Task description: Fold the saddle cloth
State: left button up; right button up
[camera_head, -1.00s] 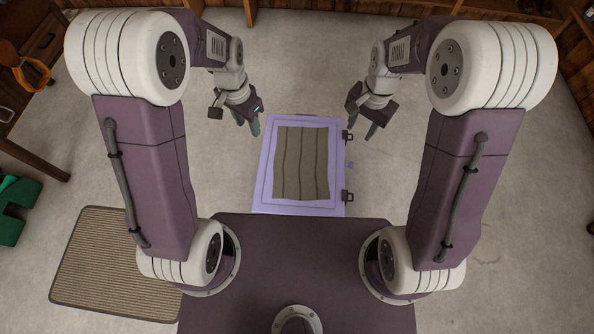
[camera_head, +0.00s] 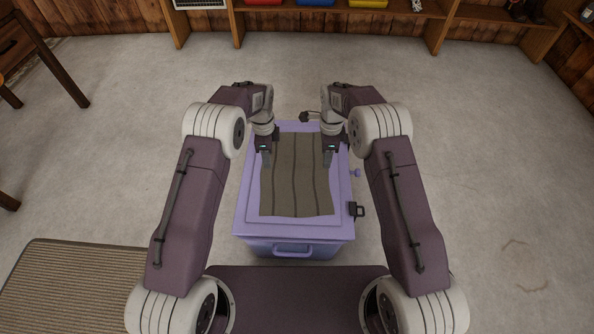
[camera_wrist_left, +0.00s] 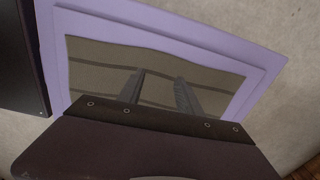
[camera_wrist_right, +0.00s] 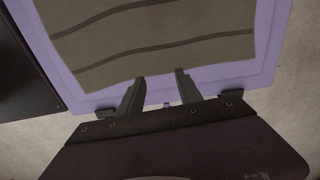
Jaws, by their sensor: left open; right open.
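The saddle cloth (camera_head: 296,185) is brown-olive with dark stripes and lies flat and spread on the lid of a lavender chest (camera_head: 244,206). It also shows in the left wrist view (camera_wrist_left: 150,62) and the right wrist view (camera_wrist_right: 150,40). My left gripper (camera_head: 265,162) is open and empty over the cloth's left edge, towards the far end; its fingers (camera_wrist_left: 160,85) show against the cloth. My right gripper (camera_head: 327,162) is open and empty at the cloth's right edge; its fingers (camera_wrist_right: 160,80) point at that edge and the lavender rim. I cannot tell whether either touches the cloth.
The chest has a front handle (camera_head: 292,248) and a dark latch (camera_head: 355,209) on its right side. A woven mat (camera_head: 70,285) lies at lower left. A wooden shelf (camera_head: 330,14) stands along the back wall.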

pick_arm(q)
notch_tip(320, 180, down, 5)
jog(key=shift+r, duration=0.1)
pick_arm(e)
notch_tip(320, 180, down, 5)
jog(key=shift+r, duration=0.1)
pick_arm(q)
jog(key=shift+c, duration=0.4)
pick_arm(e)
jog(key=shift+f, duration=0.2)
jog(key=shift+c, duration=0.4)
pick_arm(q)
grip_shut()
pick_arm(e)
grip_shut()
